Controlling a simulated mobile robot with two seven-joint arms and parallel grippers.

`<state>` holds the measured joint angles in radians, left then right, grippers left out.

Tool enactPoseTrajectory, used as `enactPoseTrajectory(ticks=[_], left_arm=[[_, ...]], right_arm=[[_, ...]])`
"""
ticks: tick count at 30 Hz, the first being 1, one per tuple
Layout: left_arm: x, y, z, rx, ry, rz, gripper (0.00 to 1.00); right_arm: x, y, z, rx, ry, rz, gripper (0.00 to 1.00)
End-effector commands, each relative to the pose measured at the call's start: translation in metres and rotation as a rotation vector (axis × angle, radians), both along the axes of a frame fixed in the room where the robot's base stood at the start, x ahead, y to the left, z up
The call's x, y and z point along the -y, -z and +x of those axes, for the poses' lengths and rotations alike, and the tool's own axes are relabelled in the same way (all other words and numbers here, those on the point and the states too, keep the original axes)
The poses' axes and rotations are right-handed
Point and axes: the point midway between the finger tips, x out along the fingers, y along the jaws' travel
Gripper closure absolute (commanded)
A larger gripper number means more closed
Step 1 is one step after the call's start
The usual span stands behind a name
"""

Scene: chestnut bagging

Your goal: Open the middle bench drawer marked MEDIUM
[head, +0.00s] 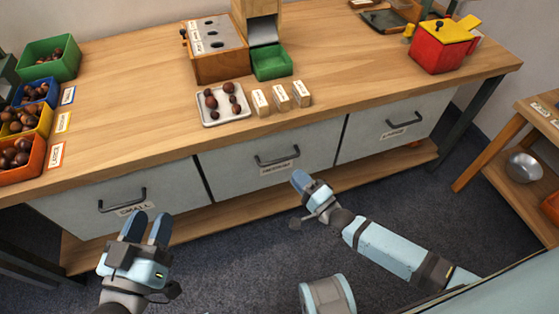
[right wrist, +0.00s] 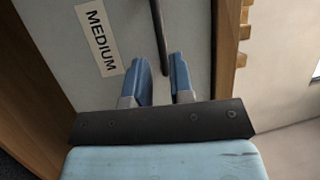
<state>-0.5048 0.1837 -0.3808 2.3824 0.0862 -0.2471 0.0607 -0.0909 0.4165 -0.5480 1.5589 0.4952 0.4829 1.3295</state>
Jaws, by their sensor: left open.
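The middle drawer (head: 240,160) has a pale grey front and is shut. Its dark bar handle (head: 277,160) sits above a label that reads MEDIUM in the right wrist view (right wrist: 97,38). My right gripper (head: 300,180) is in front of this drawer, a little below and right of the handle in the head view. In the right wrist view its two blue fingers (right wrist: 163,80) are apart, with the handle bar (right wrist: 160,30) lined up with the gap between them. I cannot tell whether they touch it. My left gripper (head: 147,228) is open and empty before the SMALL drawer.
The left drawer (head: 75,208) and right drawer (head: 365,138) are shut. A wooden lower shelf (head: 225,212) runs beneath. On the bench stand chestnut bins (head: 52,48), a chestnut tray (head: 243,117) and a red box (head: 437,55). A side table (head: 490,160) stands at right.

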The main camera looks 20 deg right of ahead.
Motion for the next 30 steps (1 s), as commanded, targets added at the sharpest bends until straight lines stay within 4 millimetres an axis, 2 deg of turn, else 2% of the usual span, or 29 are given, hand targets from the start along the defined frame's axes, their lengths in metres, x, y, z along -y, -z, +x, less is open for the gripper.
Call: enactPoseTrajectory(ticks=[1,6,12,24,25,27,30], left_arm=[[0.001,-0.002,0.0,0.019,0.004,-0.011,0.57],[0.006,-0.014,-0.001,0.073,0.019,-0.048,0.57],[0.007,-0.025,-0.003,0.117,0.027,-0.077,0.57],[0.01,-0.031,-0.003,0.137,0.035,-0.09,0.57],[0.01,-0.031,-0.003,0.137,0.035,-0.09,0.57],[0.01,-0.031,-0.003,0.137,0.035,-0.09,0.57],[0.01,-0.031,-0.003,0.136,0.035,-0.089,0.57]], right_arm=[[-0.005,0.0,0.012,0.003,0.001,0.001,0.78],[-0.019,-0.007,0.042,0.003,0.001,0.001,0.78],[-0.029,-0.011,0.064,0.002,0.0,-0.001,0.78],[-0.033,-0.013,0.07,0.0,-0.001,-0.002,0.78],[-0.033,-0.013,0.07,0.0,-0.001,-0.002,0.83],[-0.033,-0.013,0.07,0.0,-0.001,-0.002,0.99],[-0.033,-0.013,0.07,0.0,-0.001,-0.002,1.0]])
